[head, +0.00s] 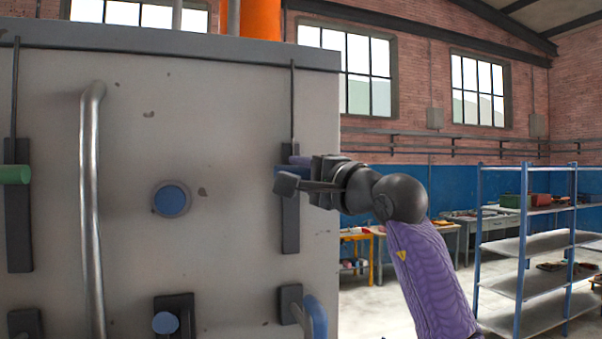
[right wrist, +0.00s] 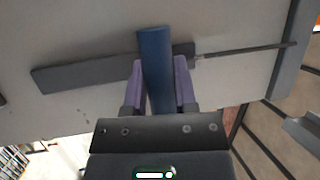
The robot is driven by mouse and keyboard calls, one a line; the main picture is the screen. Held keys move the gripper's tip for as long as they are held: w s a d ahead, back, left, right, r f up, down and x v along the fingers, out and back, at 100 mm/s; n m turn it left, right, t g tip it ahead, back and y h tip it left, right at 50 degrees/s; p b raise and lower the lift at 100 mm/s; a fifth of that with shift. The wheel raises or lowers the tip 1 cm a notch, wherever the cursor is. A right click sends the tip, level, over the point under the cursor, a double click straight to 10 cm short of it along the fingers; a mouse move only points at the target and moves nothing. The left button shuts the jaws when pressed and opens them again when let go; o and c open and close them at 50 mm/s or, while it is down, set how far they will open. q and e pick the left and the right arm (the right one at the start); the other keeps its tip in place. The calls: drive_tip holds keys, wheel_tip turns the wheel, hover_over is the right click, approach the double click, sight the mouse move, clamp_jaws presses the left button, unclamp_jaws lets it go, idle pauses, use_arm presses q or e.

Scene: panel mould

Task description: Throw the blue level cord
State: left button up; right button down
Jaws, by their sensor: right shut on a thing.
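A blue lever handle (right wrist: 154,65) sticks out from a dark slotted plate on the grey panel, with a thin cord or rod running along from the plate. In the head view the dark plate (head: 291,230) is near the panel's right edge, and the cord (head: 292,100) runs up from it. My right gripper (right wrist: 159,85) is shut on the blue handle, a purple finger on each side. In the head view my right gripper (head: 290,178) reaches in from the right and mostly hides the handle. My left gripper is not in view.
The panel (head: 240,120) also carries a green handle (head: 15,174), a vertical metal bar (head: 92,210), a round blue button (head: 170,200), a blue knob (head: 165,323) and a lower blue handle (head: 316,318). A shelf rack (head: 522,250) stands at right, with open floor before it.

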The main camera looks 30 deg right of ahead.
wheel_tip(320, 180, down, 10)
drive_tip(key=b, duration=0.8)
drive_tip(key=shift+f+b, duration=0.25)
drive_tip(key=shift+b, duration=0.15)
drive_tip(key=shift+w+a+f, duration=0.1)
drive_tip(key=shift+c, duration=2)
unclamp_jaws()
drive_tip(key=b+v, duration=0.5)
drive_tip(key=v, duration=0.5)
